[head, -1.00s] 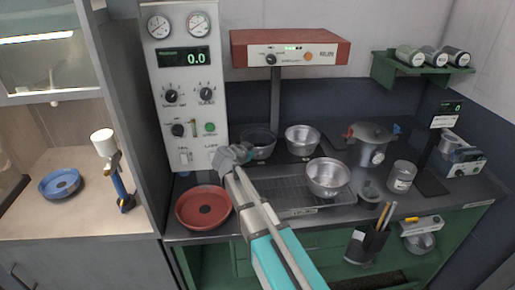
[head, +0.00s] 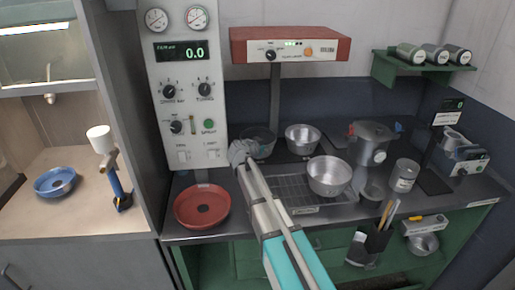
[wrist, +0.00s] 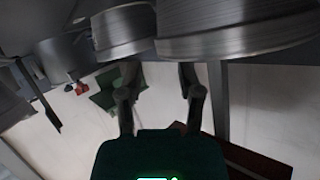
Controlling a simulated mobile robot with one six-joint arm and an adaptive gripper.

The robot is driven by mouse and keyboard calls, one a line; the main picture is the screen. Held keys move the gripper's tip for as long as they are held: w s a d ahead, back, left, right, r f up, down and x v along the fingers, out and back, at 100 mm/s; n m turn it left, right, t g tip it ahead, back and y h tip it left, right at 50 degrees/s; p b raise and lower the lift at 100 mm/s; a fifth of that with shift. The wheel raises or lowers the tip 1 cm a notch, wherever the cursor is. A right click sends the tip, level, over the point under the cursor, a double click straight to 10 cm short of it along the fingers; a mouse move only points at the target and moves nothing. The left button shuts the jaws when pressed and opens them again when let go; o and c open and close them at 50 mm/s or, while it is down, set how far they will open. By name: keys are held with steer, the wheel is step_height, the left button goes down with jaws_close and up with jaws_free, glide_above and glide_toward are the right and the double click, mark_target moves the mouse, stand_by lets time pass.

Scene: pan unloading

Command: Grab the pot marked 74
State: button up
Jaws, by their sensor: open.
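Several pots stand on the dark counter, and no mark 74 is legible on any of them. A dark pot (head: 262,145) is at the back left, partly behind my gripper (head: 240,152). A shiny metal pot (head: 302,138) is just right of it. A larger metal pot (head: 329,178) sits in front on the wire rack. In the wrist view, my gripper (wrist: 160,85) has its fingers spread with nothing between them. Two metal vessels, a smaller one (wrist: 124,32) and a larger one (wrist: 235,28), show beyond the fingers in that tilted view.
A red pan (head: 203,207) lies left of my arm. A control panel (head: 184,90) stands behind it. A red lamp unit (head: 290,46) overhangs the back pots on a post. A large lidded pot (head: 372,145) and a can (head: 404,175) stand to the right.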

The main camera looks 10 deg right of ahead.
mark_target(271, 144)
stand_by(0.3)
steer(key=shift+b+x, duration=1)
steer(key=shift+x, duration=1.75)
jaws_close()
steer(key=shift+r, duration=0.1)
